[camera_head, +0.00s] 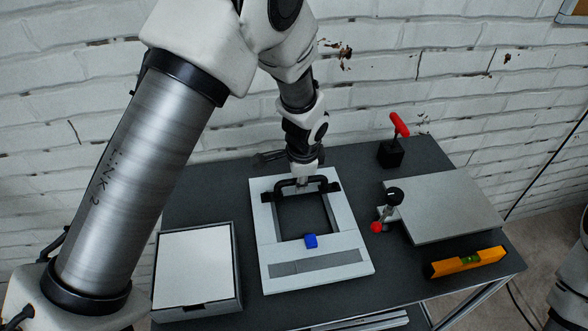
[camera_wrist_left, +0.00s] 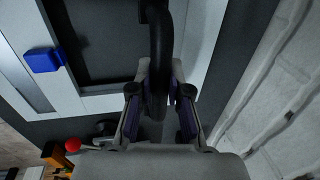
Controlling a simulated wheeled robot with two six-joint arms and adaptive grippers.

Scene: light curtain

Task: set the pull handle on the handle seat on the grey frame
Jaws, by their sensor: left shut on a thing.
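The grey frame (camera_head: 262,230) lies on the dark table with a rectangular opening in it. The black pull handle (camera_head: 291,184) is over the frame's far bar, and in the left wrist view it is a dark bar (camera_wrist_left: 157,45) between my fingers. My left gripper (camera_head: 303,182) is shut on the handle from above; its fingers also show in the left wrist view (camera_wrist_left: 160,92). Black parts show at both ends of the handle, but I cannot tell the handle seat apart from the handle, or whether they touch. My right gripper is not in view.
A blue block (camera_head: 311,241) sits on the frame's near bar. A white-topped box (camera_head: 195,265) stands left. To the right are a toggle clamp with a red tip (camera_head: 377,227), a grey plate (camera_head: 450,205), an orange level (camera_head: 467,262) and a red-handled black block (camera_head: 391,155). A brick wall is behind.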

